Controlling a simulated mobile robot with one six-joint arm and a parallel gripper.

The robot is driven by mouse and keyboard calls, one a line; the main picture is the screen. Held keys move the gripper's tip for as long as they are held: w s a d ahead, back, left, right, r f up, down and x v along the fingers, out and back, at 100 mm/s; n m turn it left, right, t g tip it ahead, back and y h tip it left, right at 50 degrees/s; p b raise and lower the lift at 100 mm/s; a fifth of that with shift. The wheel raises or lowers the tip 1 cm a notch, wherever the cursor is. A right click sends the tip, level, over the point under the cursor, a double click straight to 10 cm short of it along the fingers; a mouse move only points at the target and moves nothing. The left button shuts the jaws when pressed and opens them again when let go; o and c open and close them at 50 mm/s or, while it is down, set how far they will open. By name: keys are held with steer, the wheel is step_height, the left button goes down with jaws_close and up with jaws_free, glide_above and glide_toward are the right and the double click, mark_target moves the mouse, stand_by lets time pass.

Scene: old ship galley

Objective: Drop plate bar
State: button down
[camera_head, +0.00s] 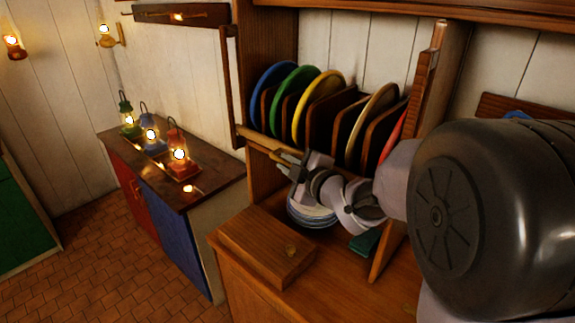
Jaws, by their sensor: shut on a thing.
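A wooden plate rack holds several upright plates, among them a blue, a green (294,90) and a yellow (318,104) one. The wooden plate bar (258,139) runs low along the front of the rack, below the plates. Its right part is hidden behind my gripper. My gripper (284,160) is at the bar's visible right end and is shut on it. The exact hold of the jaws is small and dark in the picture.
A stack of plates (310,213) stands under the rack, close below my gripper. A wooden box (265,246) sits on the counter in front. Three lit lanterns, including a red one (179,162), stand on the left cabinet (215,182). A wooden upright (405,175) borders the rack's right side.

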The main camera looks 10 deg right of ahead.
steer(key=shift+s+f, duration=0.1)
steer(key=shift+f, duration=0.2)
steer(key=c, duration=1.7)
jaws_free()
steer(key=shift+r, duration=0.1)
steer(key=shift+s+d, duration=0.1)
steer(key=shift+s, duration=0.05)
steer(key=v, duration=1.7)
steer(key=shift+r, duration=0.15)
